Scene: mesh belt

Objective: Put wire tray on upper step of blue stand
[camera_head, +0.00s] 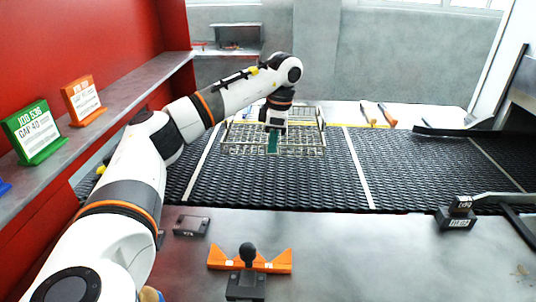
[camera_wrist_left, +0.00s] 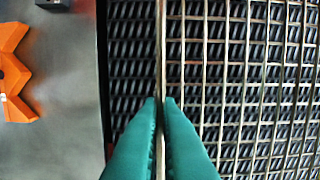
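The wire tray (camera_head: 305,150) is a rectangular metal mesh basket on the black mesh belt, in the middle of the head view. In the left wrist view its wire grid (camera_wrist_left: 255,75) fills the right side. My left gripper (camera_head: 273,146) points down at the tray's near side. In the left wrist view its teal fingers (camera_wrist_left: 161,102) are close together, one on each side of the tray's rim wire, and look shut on it. No blue stand with steps can be made out. My right gripper is not in view.
The black mesh belt (camera_head: 395,165) has pale cross strips. An orange bracket (camera_head: 275,262) and a black ball-topped knob (camera_head: 247,254) are on the grey front surface. A red-walled shelf at left holds green (camera_head: 35,135) and orange (camera_head: 82,100) signs. A grey fixture (camera_head: 459,213) stands at right.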

